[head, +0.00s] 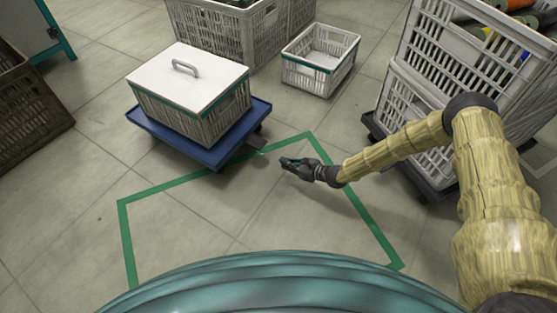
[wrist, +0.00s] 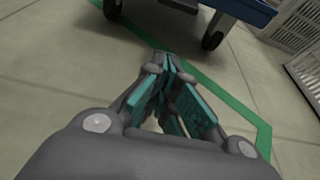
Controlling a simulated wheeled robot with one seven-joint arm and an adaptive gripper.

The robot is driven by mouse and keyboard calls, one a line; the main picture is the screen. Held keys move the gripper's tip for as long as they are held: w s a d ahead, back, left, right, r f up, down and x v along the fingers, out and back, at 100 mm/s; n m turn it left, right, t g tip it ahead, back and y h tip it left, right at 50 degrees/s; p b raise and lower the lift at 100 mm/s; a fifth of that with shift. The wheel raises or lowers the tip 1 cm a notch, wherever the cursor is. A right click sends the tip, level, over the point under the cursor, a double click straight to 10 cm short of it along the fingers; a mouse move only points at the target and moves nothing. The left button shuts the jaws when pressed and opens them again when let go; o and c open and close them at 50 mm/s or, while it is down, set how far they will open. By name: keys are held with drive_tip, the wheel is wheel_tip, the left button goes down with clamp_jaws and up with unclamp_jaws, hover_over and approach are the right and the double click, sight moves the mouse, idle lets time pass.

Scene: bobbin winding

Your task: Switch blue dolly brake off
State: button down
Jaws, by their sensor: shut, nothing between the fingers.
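The blue dolly (head: 203,153) stands at the centre left in the head view, carrying a lidded grey crate (head: 187,100). A dark pedal-like tab (head: 243,153) sticks out low at its right side, towards my gripper; I take it for the brake but cannot read its position. My gripper (head: 284,162) is shut and empty, low over the floor, to the right of the tab and apart from it. In the wrist view the teal fingers (wrist: 168,72) meet at their tips, and the dolly's blue edge (wrist: 250,10) and dark wheels (wrist: 212,40) show beyond them.
A green floor outline (head: 160,190) runs beneath my gripper. A small open crate (head: 320,60) stands behind. Stacked crates (head: 415,110) on a dark dolly stand to the right, near my arm. A brown crate (head: 30,105) is at far left. The floor inside the outline is clear.

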sight(256, 142)
drive_tip(key=b+x, duration=0.2)
drive_tip(key=x, duration=0.2)
drive_tip(key=b+x, duration=0.3)
drive_tip(key=x, duration=0.2)
drive_tip(key=shift+w+a+f, duration=0.15)
drive_tip(key=shift+w+f, duration=0.05)
drive_tip(key=shift+f, duration=0.15)
drive_tip(key=shift+r+b, duration=0.3)
drive_tip(key=shift+r, duration=0.6)
drive_tip(key=shift+r+b, duration=0.55)
drive_tip(key=shift+r, duration=0.75)
drive_tip(key=shift+w, duration=0.1)
drive_tip(key=shift+r, duration=0.15)
